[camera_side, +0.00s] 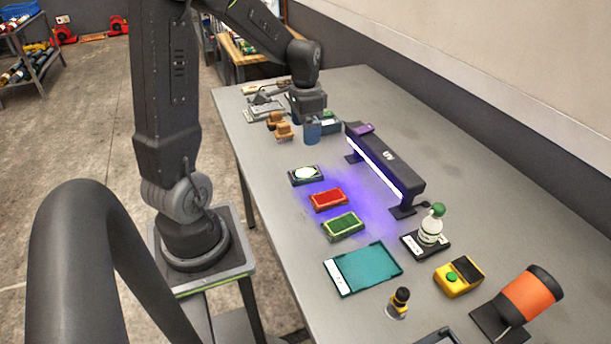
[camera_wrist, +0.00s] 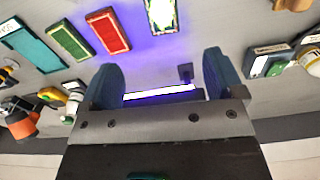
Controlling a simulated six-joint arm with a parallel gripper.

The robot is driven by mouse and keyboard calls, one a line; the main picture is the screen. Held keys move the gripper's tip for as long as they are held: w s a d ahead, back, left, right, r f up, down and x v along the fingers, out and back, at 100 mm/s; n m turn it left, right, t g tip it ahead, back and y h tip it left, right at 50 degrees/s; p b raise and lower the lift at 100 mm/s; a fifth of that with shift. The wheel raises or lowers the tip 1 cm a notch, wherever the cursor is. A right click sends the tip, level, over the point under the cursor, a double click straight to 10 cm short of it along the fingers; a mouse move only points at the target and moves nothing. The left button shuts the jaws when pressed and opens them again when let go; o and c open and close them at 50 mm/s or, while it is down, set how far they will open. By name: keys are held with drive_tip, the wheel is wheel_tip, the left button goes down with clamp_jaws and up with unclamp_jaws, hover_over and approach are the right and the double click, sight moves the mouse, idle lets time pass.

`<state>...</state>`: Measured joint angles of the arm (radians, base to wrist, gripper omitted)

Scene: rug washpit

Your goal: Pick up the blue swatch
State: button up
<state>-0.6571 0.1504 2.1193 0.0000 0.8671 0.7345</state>
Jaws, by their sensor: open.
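I cannot make out a clearly blue swatch in either view. In the wrist view, the red swatch (camera_wrist: 108,32) and green swatch (camera_wrist: 70,40) are at upper left. A small purple piece (camera_side: 364,128) sits on the far end of the UV lamp. My gripper (camera_side: 312,130) is over the far part of the table. In the wrist view my gripper (camera_wrist: 160,80) has its blue fingers apart, with nothing visibly held.
The UV lamp (camera_side: 385,165) casts violet light beside the swatches. A teal tray (camera_side: 362,269), a bottle (camera_side: 431,228), a yellow button box (camera_side: 459,276) and an orange cylinder (camera_side: 532,294) stand nearer. Tan blocks (camera_side: 284,131) lie near my gripper.

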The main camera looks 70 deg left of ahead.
sight(305, 173)
wheel_tip(305, 173, down, 14)
drive_tip(key=shift+a, duration=0.15)
idle(0.5)
drive_tip(key=c, duration=1)
drive_tip(key=shift+r, duration=0.1)
